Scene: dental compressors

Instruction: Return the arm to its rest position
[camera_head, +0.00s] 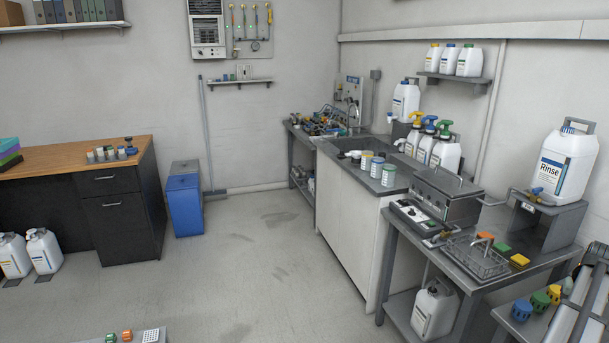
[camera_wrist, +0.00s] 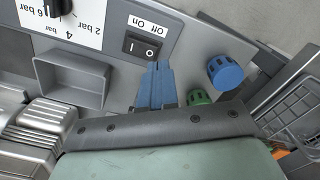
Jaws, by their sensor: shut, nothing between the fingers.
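My gripper (camera_wrist: 158,70) shows in the wrist view as two blue fingers closed together, with nothing between them. Its dark body spans the lower part of that view. The fingertips point at a grey panel (camera_wrist: 110,42), just below a black On/Off rocker switch (camera_wrist: 139,45). I cannot tell whether they touch the panel. I cannot make out the gripper in the head view.
Beside the fingers are a blue knob (camera_wrist: 226,74), a green knob (camera_wrist: 200,97) and a pressure dial (camera_wrist: 60,7). A wire basket (camera_wrist: 298,112) is at the right. In the head view, a bench (camera_head: 467,282) holds equipment; the floor (camera_head: 255,265) is mostly clear.

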